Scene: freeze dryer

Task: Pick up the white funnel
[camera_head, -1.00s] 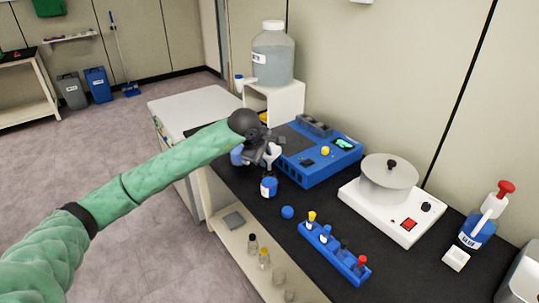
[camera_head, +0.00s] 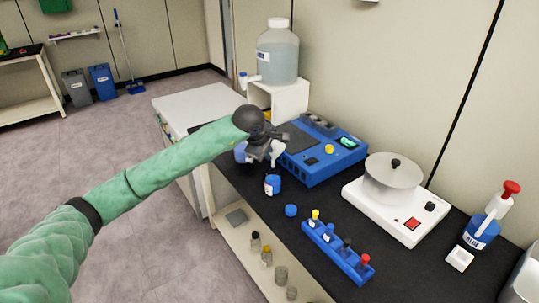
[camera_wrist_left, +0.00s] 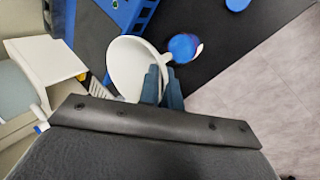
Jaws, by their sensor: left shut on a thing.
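The white funnel (camera_wrist_left: 128,68) shows in the left wrist view, with its wide cone beside my fingers and its narrow stem pointing towards a blue bottle. In the head view only a small white part of the funnel (camera_head: 277,157) shows below my gripper; the rest is hidden. My left gripper (camera_head: 280,140) is over the left end of the black bench top, in front of the blue instrument. Its blue-grey fingers (camera_wrist_left: 162,88) are shut on the funnel's edge. I cannot tell whether the funnel is clear of the bench. My right gripper is not in view.
The blue bottle (camera_head: 272,186) and a blue cap (camera_head: 291,210) stand near the front edge. The blue instrument (camera_head: 324,160) is behind, a tube rack (camera_head: 338,252) and white hotplate (camera_head: 396,218) to the right. A large jug (camera_head: 277,55) stands on a white stand.

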